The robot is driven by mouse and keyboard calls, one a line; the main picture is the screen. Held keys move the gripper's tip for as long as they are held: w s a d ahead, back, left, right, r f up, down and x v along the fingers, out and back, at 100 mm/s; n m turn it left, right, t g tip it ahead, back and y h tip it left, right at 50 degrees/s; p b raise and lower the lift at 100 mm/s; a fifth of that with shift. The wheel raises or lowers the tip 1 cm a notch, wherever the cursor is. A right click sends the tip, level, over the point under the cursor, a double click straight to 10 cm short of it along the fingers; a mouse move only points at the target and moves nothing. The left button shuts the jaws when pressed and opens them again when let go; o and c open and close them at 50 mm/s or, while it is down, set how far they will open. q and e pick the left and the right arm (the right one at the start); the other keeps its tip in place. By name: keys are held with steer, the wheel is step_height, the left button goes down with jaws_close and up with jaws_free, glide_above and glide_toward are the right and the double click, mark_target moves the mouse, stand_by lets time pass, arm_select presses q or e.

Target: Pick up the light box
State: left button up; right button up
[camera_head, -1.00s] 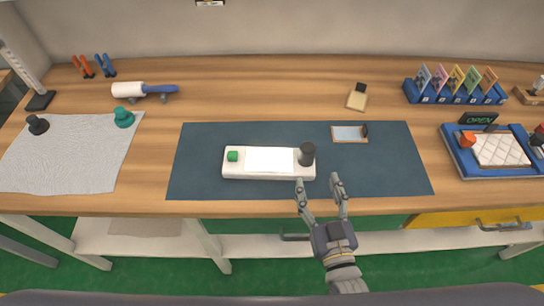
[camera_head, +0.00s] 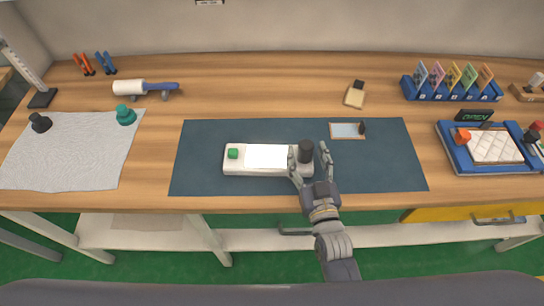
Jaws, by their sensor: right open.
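The light box (camera_head: 265,158) is a white, rounded slab with a bright white panel, lying on the dark blue mat (camera_head: 215,135). A green button (camera_head: 233,153) is at its left end and a black cylindrical knob (camera_head: 306,151) stands at its right end. My right gripper (camera_head: 310,160) is open at the box's right end, with one finger on each side of the knob in the picture. The left finger overlaps the box's front right edge; I cannot tell whether it touches. My left gripper is not in view.
A grey cloth (camera_head: 75,150) with two knobs lies at left. A blue tray (camera_head: 460,155) is at right, card rack (camera_head: 452,90) behind it. The mat's right part is clear.

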mark_target(308, 152)
steer(key=c, duration=1.4)
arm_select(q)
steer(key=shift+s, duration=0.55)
arm_select(e)
steer(key=shift+r, duration=0.1)
steer(key=shift+r, duration=0.75)
step_height(308, 152, up, 2)
steer(key=shift+r+b, duration=0.15)
steer(key=shift+b, duration=0.15)
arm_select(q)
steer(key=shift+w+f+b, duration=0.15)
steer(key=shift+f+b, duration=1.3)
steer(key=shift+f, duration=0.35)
arm_select(e)
steer(key=s+a+r, duration=0.1)
steer(key=s+a, duration=0.2)
steer(key=s, duration=1.2)
steer(key=shift+s, duration=0.35)
